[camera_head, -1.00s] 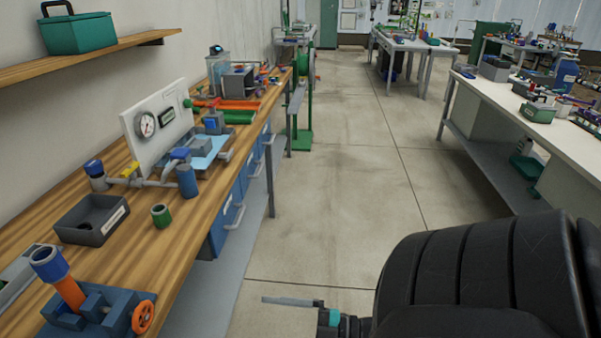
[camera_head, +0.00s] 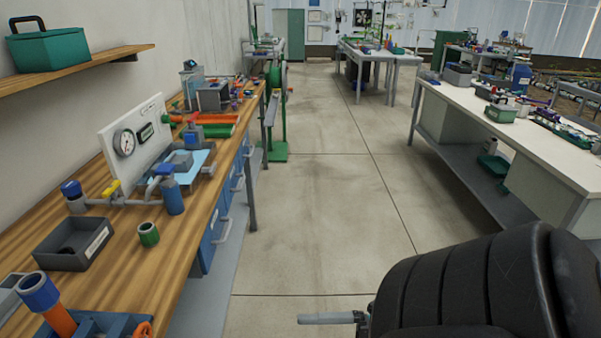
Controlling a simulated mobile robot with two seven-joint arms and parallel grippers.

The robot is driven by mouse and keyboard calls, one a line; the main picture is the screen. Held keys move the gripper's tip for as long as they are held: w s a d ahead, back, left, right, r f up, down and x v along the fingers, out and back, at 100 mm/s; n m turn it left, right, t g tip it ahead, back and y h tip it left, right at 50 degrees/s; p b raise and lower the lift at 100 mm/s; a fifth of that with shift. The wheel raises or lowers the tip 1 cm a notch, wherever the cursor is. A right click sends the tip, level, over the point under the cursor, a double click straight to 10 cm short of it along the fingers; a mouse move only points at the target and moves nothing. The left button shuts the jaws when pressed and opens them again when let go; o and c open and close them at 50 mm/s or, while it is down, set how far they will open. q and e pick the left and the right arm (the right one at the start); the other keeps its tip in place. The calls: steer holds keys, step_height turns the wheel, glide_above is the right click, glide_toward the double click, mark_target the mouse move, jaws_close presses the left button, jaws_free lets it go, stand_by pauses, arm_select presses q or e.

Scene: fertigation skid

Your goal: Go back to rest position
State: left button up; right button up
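A black segmented arm part, which looks like my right arm, fills the lower right corner. Beside it, at the bottom edge, a grey bar-like finger of my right gripper (camera_head: 328,318) shows side-on above the floor. Nothing is seen held at that finger, but the rest of the gripper is hidden or cut off, so its opening cannot be read. My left arm and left gripper are out of view.
A wooden bench (camera_head: 150,262) on the left holds a gauge panel (camera_head: 130,150), a grey bin (camera_head: 72,250) and a green cup (camera_head: 148,234). A white bench (camera_head: 540,150) stands on the right. The floor (camera_head: 330,200) between is clear.

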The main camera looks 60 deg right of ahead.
steer(key=s+f+m+g+h, duration=0.25)
steer(key=f+m+h, duration=0.35)
steer(key=f, duration=0.7)
steer(key=s+f+m+g+h, duration=0.1)
steer(key=f+m+g+h, duration=0.25)
steer(key=f+m, duration=0.6)
steer(key=s+a+f+m+g, duration=0.3)
steer(key=s+a+f+g, duration=0.4)
steer(key=s+a+f, duration=0.5)
step_height(320, 180, down, 3)
steer(key=shift+s+a+g+h, duration=0.25)
steer(key=shift+s+g+h, duration=0.1)
steer(key=shift+g+h, duration=0.1)
